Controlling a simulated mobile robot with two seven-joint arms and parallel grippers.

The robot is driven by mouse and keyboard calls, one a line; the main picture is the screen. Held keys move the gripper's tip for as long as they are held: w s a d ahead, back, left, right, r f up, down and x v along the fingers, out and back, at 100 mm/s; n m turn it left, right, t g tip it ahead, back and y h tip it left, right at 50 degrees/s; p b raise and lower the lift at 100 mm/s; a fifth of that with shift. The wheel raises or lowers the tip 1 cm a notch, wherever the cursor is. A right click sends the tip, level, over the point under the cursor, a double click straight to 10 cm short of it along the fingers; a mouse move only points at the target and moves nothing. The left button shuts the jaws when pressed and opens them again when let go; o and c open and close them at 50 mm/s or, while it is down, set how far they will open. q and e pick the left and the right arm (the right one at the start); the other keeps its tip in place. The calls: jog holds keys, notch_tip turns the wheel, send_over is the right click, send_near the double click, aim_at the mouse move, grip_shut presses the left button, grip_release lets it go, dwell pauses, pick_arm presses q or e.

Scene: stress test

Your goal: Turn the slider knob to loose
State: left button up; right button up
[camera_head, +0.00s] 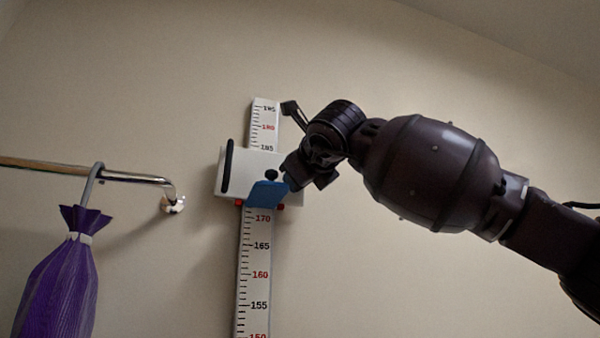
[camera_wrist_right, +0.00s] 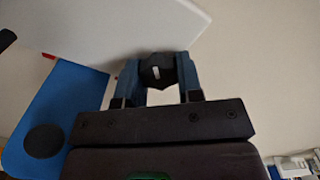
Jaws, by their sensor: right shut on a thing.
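The white slider block (camera_head: 237,172) sits across a vertical measuring scale (camera_head: 255,275) on the wall, just above the 170 mark. A blue piece (camera_head: 264,194) with a small black round part (camera_head: 271,174) is on the block's front. In the right wrist view, a black knob (camera_wrist_right: 158,68) with a white mark stands between the two fingers of my right gripper (camera_wrist_right: 159,82). The gripper is shut on this knob, beside the white block (camera_wrist_right: 100,25) and the blue piece (camera_wrist_right: 60,105). In the head view my right gripper (camera_head: 291,172) hides the knob. My left gripper is not in view.
A metal rail (camera_head: 130,179) is fixed to the wall at the left. The wall around the scale is otherwise bare. Small blurred items (camera_wrist_right: 293,167) show at the lower right of the wrist view.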

jog(key=n, duration=0.3)
jog(key=n+p, duration=0.1)
jog(key=shift+r+n, duration=0.25)
jog(key=shift+n, duration=0.05)
jog(key=n, duration=0.3)
jog(key=shift+d+p, duration=0.1)
jog(key=shift+p, duration=0.3)
jog(key=shift+n, duration=1.2)
jog(key=o, duration=0.9)
jog(key=shift+b+v, duration=1.35)
jog(key=shift+v, duration=4.1)
